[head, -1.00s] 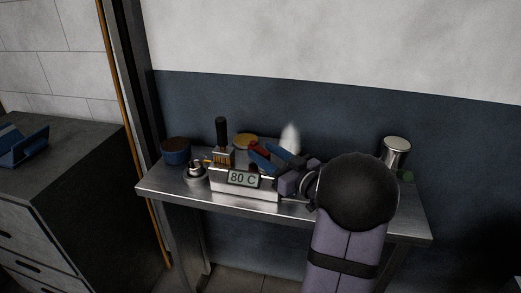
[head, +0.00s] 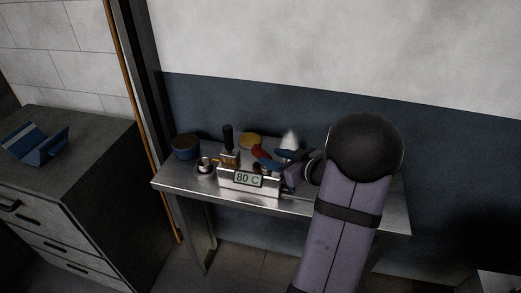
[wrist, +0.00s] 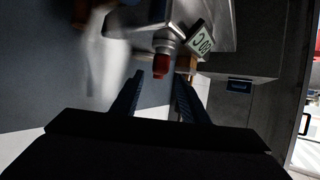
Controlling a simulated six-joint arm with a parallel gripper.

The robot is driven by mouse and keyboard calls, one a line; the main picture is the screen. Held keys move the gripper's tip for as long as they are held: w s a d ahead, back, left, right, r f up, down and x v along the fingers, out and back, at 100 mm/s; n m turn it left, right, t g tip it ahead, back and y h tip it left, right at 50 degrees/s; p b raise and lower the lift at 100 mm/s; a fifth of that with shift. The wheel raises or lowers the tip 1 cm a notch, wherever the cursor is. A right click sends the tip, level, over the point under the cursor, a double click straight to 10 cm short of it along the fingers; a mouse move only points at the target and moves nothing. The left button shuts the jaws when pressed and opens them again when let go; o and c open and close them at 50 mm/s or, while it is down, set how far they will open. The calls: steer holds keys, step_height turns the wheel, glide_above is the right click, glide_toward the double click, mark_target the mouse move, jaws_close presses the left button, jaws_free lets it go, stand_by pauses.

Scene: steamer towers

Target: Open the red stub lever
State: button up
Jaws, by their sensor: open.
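The red stub lever (wrist: 161,66) shows in the wrist view as a short red cap on a pale metal stem, on the side of a metal box (wrist: 205,20). In the head view a red part (head: 260,152) shows above the box with the "80 C" display (head: 248,179), right beside my fingers. My gripper (wrist: 158,78) is open and empty. In the wrist view the lever lies between the two fingertips, just beyond them or at their level; I cannot tell whether they touch. In the head view my gripper (head: 278,158) is partly hidden by my wrist.
The box stands on a narrow steel table (head: 190,187) against the wall. A brush (head: 228,145), a blue pot (head: 186,147), a small metal round part (head: 206,165) and a yellow-topped jar (head: 250,140) stand close by. A drawer cabinet (head: 75,170) stands at left.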

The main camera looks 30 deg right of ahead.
mark_target(265, 154)
steer(key=shift+p+x, duration=0.55)
steer(key=shift+x, duration=3.1)
steer(key=shift+d, duration=0.1)
jaws_close()
